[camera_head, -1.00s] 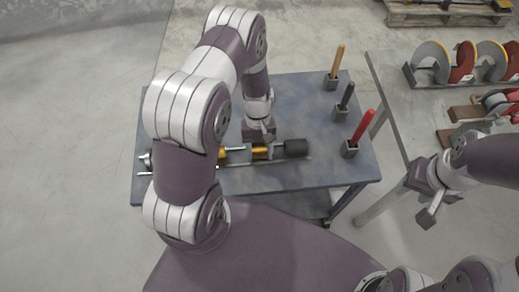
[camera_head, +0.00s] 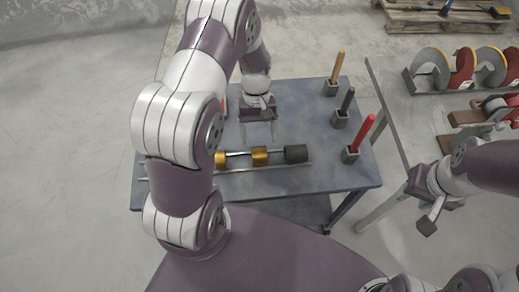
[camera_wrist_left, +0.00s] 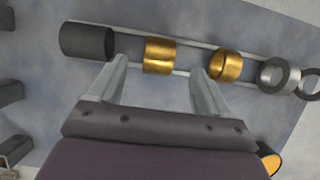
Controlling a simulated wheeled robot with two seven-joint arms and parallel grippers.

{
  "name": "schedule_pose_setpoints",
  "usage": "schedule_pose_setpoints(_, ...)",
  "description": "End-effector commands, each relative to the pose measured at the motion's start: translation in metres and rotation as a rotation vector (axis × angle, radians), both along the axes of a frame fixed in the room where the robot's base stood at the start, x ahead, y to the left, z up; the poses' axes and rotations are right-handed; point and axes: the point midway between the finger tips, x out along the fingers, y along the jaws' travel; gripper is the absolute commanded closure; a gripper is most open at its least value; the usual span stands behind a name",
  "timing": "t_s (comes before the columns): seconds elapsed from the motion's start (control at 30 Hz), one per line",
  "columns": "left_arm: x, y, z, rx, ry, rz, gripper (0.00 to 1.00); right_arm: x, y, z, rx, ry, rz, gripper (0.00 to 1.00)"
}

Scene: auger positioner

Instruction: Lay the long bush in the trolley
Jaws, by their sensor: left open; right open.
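Several bushes lie in a row on two thin rails (camera_head: 240,170) on the blue-grey table. The dark cylinder bush (camera_head: 296,153) at the right end looks the longest; it also shows in the left wrist view (camera_wrist_left: 87,41). To its left are a gold bush (camera_head: 260,156) and another gold bush (camera_head: 220,159). My left gripper (camera_head: 259,131) is open and empty, just behind the row. In its wrist view the fingers (camera_wrist_left: 158,68) point towards the first gold bush, apart from it. My right gripper (camera_head: 433,214) is open and empty at the right. I cannot tell which thing is the trolley.
Upright yellow (camera_head: 337,66), black (camera_head: 347,99) and red (camera_head: 362,132) handles stand in holders along the table's right side. A grey table (camera_head: 395,100) with discs (camera_head: 462,62) is further right. A pallet (camera_head: 440,18) lies behind. My left arm hides the table's left part.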

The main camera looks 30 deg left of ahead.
Motion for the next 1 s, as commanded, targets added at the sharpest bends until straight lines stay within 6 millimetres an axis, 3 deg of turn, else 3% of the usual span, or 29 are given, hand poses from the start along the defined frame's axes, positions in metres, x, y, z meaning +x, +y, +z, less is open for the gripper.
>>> schedule_pose_setpoints(0.27, 0.009, 0.004, 0.045, 0.013, -0.041, -0.043, 0.22, 0.000, 0.000, -0.001, 0.000, 0.000, 0.000, 0.57)
schedule_pose_setpoints(0.4, -0.012, -0.008, 0.094, 0.066, -0.223, -0.239, 0.22, 0.000, 0.000, -0.001, 0.000, 0.000, 0.000, 0.57)
schedule_pose_setpoints(0.53, -0.044, -0.019, 0.127, 0.109, -0.394, -0.430, 0.22, 0.000, 0.000, -0.002, 0.000, 0.000, 0.000, 0.57)
schedule_pose_setpoints(0.7, -0.070, -0.025, 0.140, 0.132, -0.500, -0.555, 0.22, 0.000, 0.000, -0.002, 0.000, 0.000, 0.000, 0.57)
schedule_pose_setpoints(1.0, -0.073, -0.025, 0.140, 0.132, -0.502, -0.562, 0.22, 0.000, 0.000, -0.002, 0.000, 0.000, 0.000, 0.57)
